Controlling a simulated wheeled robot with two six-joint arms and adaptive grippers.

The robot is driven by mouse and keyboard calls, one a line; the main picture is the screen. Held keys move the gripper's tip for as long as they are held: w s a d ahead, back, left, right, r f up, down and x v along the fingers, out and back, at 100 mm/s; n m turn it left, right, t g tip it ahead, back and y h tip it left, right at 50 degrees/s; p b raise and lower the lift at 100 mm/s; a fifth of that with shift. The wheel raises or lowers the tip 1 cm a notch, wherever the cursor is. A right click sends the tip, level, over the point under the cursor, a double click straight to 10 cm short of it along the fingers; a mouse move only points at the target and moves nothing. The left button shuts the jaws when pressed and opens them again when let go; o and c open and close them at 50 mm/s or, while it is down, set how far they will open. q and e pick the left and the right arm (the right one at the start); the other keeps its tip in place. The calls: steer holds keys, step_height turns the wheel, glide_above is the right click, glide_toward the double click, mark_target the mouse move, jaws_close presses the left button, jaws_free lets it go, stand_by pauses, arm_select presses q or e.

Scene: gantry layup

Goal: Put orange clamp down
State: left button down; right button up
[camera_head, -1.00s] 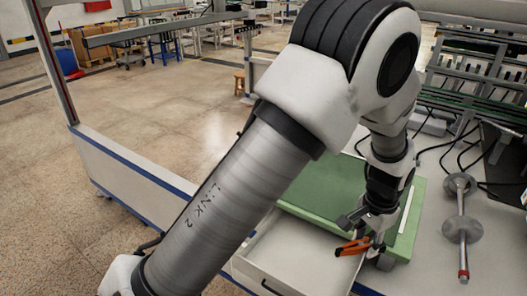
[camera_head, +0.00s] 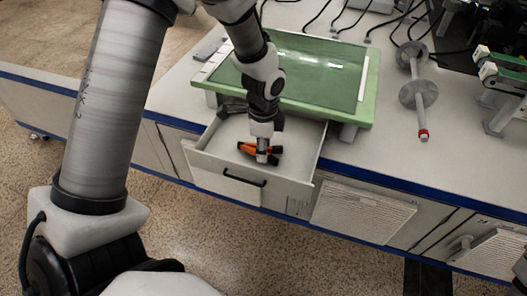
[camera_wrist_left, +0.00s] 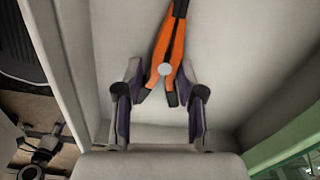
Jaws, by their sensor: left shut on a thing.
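The orange clamp (camera_head: 247,148), orange with black ends, is inside the open drawer (camera_head: 189,158) under the green-topped panel. My left gripper (camera_head: 263,157) points straight down into the drawer and is shut on the clamp. In the left wrist view the clamp (camera_wrist_left: 168,50) runs from the top down between the two fingers (camera_wrist_left: 160,108), with the pale drawer floor (camera_wrist_left: 235,50) behind it. I cannot tell whether the clamp touches the floor. My right gripper is not in view.
The green panel (camera_head: 372,88) stands on the bench just behind the drawer. A dark object (camera_head: 232,108) is at the drawer's back left. The drawer's front wall has a black handle (camera_head: 243,178). A metal rod with discs (camera_head: 415,90) lies on the bench at right.

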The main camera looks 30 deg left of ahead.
arm_select(q)
steer(key=shift+f, duration=0.5)
steer(key=shift+r, duration=0.1)
steer(key=c, duration=0.7)
jaws_free()
step_height(320, 180, up, 12)
steer(key=p, duration=0.4)
